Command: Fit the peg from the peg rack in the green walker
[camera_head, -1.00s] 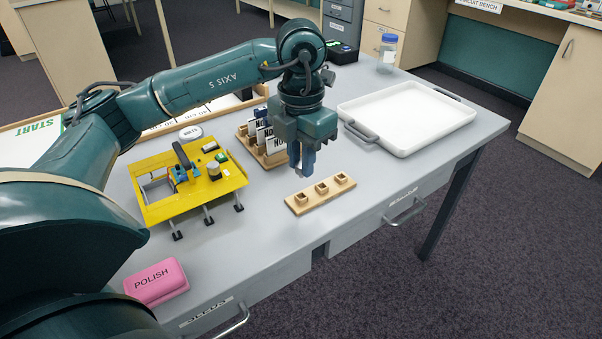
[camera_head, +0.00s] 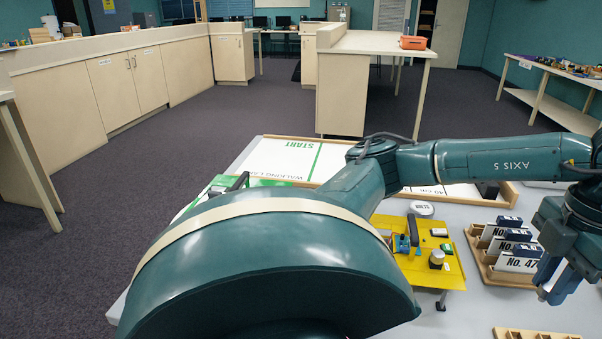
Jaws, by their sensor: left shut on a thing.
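A green machine, seemingly the green walker (camera_head: 220,182), shows in part behind my left arm; a dark handle rises from it and most of it is hidden. The wooden peg rack (camera_head: 535,334) is cut off by the bottom edge at right. My left gripper (camera_head: 553,284) points down beyond and above the rack, at the far right. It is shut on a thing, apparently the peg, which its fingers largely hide. My right gripper is not in view.
A yellow walker (camera_head: 452,272) stands on the grey table, partly behind my arm. A wooden rack (camera_head: 486,262) of numbered cards stands close to my left gripper. A white walking-lane board (camera_head: 285,158) with a START mark lies behind. Open carpet lies at left.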

